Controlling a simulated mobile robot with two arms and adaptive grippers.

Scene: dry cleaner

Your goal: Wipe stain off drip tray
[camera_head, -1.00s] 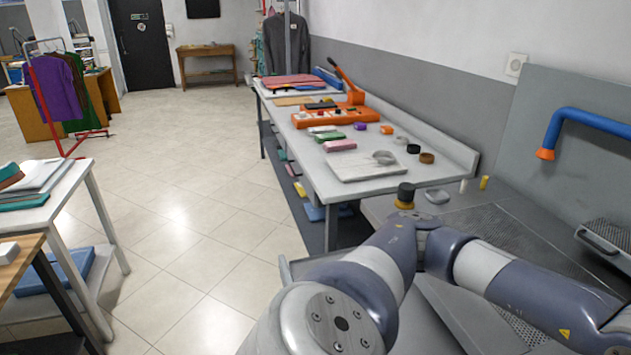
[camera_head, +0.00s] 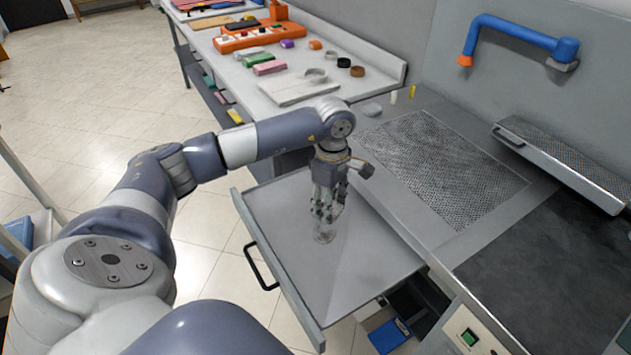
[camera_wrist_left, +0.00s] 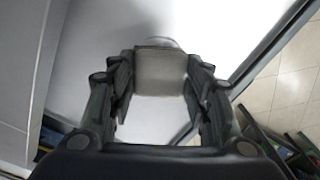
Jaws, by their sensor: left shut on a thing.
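The drip tray (camera_head: 285,215) is a flat grey metal tray with raised edges, pulled out from the bench like a drawer, with a black handle on its front. My left gripper (camera_head: 326,212) points down over the middle of the tray. It is shut on a pale grey-white block (camera_wrist_left: 160,72), which shows between the fingers in the left wrist view. A faint, pale, rounded patch (camera_head: 325,238) shows at the fingertips; I cannot tell whether it is the stain or part of the held block. Contact with the tray is unclear. My right gripper is out of view.
A perforated metal plate (camera_head: 440,165) lies right of the tray. A blue pipe with an orange nozzle (camera_head: 520,35) is on the wall above. A long bench (camera_head: 300,45) with small items stands behind. A blue object (camera_head: 388,336) sits below the tray.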

